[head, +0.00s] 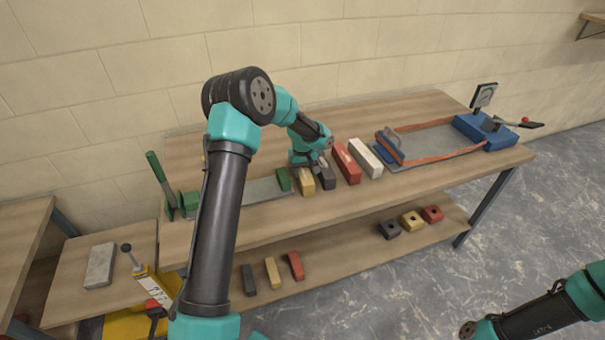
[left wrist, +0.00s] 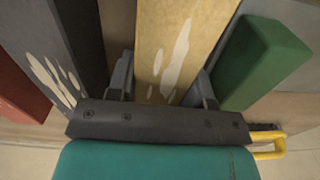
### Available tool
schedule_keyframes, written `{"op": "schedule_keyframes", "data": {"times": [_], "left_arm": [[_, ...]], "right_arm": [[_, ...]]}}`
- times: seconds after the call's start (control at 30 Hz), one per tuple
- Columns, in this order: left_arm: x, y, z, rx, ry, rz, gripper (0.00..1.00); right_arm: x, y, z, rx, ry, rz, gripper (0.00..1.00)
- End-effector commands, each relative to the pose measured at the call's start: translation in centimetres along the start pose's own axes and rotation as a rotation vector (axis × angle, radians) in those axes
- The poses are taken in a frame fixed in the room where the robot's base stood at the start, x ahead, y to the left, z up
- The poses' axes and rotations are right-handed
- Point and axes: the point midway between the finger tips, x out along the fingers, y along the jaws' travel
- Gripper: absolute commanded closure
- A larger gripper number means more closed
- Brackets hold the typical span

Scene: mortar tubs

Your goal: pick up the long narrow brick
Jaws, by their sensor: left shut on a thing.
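A row of bricks lies on the workbench: green (head: 283,179), yellow (head: 307,186), dark grey (head: 327,178), red (head: 347,164) and white (head: 366,159). My left gripper (head: 307,163) reaches down over the yellow brick and hides part of it. In the left wrist view the yellow brick (left wrist: 182,35), with pale patches, runs between the two fingers of my left gripper (left wrist: 162,88), which is shut on it. The dark grey brick (left wrist: 68,50) is left of the fingers, the green one (left wrist: 262,62) right. I cannot tell whether the yellow brick is clear of the bench.
The workbench (head: 230,212) has a blue-ended tray (head: 440,143) at its right and a green-handled tool (head: 160,176) at its left. The lower shelf (head: 340,246) holds several smaller bricks. A grey slab (head: 100,265) lies on the left bench. A wall stands behind.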

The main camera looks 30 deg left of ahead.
Motion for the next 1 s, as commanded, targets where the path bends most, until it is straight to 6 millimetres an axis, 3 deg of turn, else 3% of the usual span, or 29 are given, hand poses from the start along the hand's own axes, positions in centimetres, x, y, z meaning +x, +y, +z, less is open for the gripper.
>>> {"op": "schedule_keyframes", "data": {"times": [0.3, 0.73, 1.0], "left_arm": [[0.0, 0.0, 0.0, 0.000, 0.000, 0.000, 1.00], [-0.5, 0.1, -0.1, 0.000, 0.003, 0.002, 1.00], [-3.6, 0.0, -0.1, -0.001, 0.005, 0.002, 1.00]], "right_arm": [[0.0, 0.0, 0.0, 0.000, 0.000, 0.000, 0.57], [0.0, 0.0, 0.0, 0.000, 0.000, 0.000, 0.57], [0.0, 0.0, 0.0, 0.000, 0.000, 0.000, 0.57]]}}
